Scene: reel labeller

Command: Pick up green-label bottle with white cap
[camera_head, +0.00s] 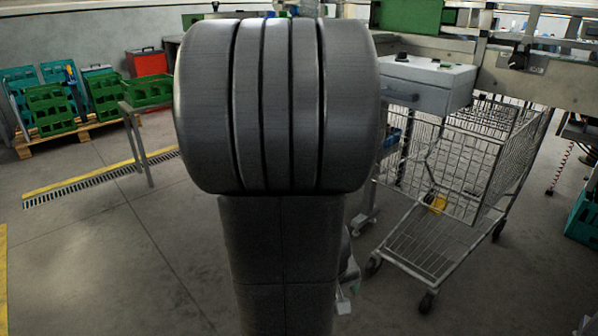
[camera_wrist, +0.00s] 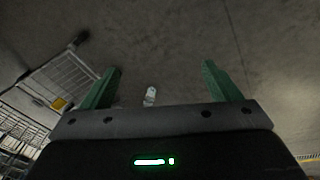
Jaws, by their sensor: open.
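In the wrist view my gripper (camera_wrist: 160,66) is open, with its two green fingers wide apart and nothing between the tips. A small pale, whitish bottle-like object (camera_wrist: 150,96) shows beyond the gripper's front edge, between the fingers and nearer the left one. It is too small and dark to make out a green label or a cap for certain. It appears apart from the fingers. In the head view my own arm fills the middle and hides my gripper, and I cannot make out a green-label bottle there.
A wire cart (camera_head: 440,235) stands at right below a grey drawer unit (camera_head: 428,85). Green crates (camera_head: 50,108) sit on a pallet at left, with a red box (camera_head: 148,62) behind. A table with a green tray (camera_head: 147,92) stands left. The floor at lower left is clear.

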